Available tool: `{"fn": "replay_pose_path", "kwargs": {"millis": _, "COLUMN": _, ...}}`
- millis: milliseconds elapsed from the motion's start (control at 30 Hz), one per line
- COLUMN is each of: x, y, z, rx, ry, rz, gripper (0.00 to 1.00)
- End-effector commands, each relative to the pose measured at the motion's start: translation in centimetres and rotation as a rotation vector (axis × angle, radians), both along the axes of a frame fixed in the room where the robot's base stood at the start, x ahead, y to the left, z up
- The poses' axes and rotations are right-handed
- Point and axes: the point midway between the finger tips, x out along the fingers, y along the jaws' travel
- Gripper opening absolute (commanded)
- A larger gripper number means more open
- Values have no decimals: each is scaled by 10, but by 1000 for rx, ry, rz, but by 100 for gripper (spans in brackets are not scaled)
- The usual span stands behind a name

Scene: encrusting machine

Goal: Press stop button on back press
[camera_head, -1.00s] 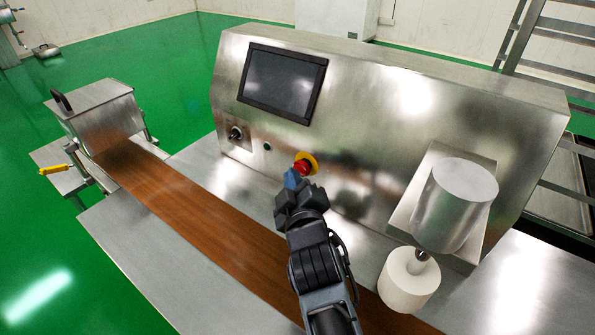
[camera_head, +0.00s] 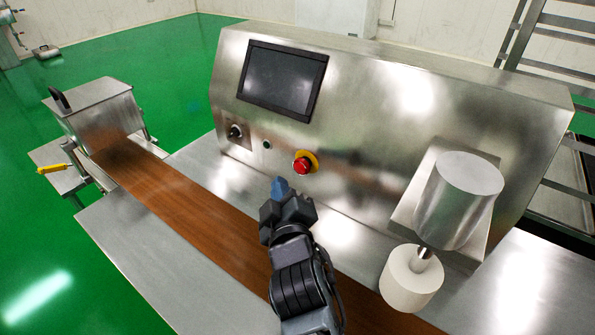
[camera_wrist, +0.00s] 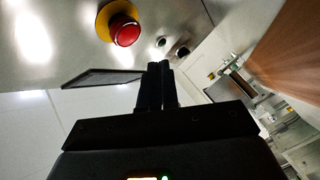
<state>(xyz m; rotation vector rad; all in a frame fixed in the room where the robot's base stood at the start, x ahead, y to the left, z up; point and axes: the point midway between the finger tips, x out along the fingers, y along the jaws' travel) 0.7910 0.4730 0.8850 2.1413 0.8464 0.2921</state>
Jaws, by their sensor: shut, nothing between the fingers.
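The red stop button (camera_head: 302,165) sits on a yellow round base on the front of the steel press (camera_head: 390,125). The button also shows in the wrist view (camera_wrist: 125,31), at the upper left of the fingers. My gripper (camera_head: 279,186) is shut and empty, with its bluish fingertips in front of the panel, below and left of the button in the head view. In the wrist view the closed fingertips (camera_wrist: 159,68) are apart from the button. Nothing covers the button in either view.
A dark screen (camera_head: 283,80), a black knob (camera_head: 235,132) and a small green button (camera_head: 266,145) are on the same panel. A brown belt (camera_head: 190,195) runs below my gripper. A steel cylinder (camera_head: 460,200) with a white roller (camera_head: 411,280) stands at the right.

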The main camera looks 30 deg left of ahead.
Motion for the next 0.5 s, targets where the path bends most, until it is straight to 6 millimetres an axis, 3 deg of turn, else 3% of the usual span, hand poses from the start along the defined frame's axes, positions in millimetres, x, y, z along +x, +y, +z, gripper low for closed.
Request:
{"fn": "replay_pose_path", "kwargs": {"millis": 233, "x": -22, "y": 2, "z": -2, "rx": 0, "ry": -1, "rz": 1, "gripper": 0}}
{"fn": "replay_pose_path", "kwargs": {"millis": 500, "x": -27, "y": 2, "z": 1, "rx": 0, "ry": -1, "rz": -1, "gripper": 0}}
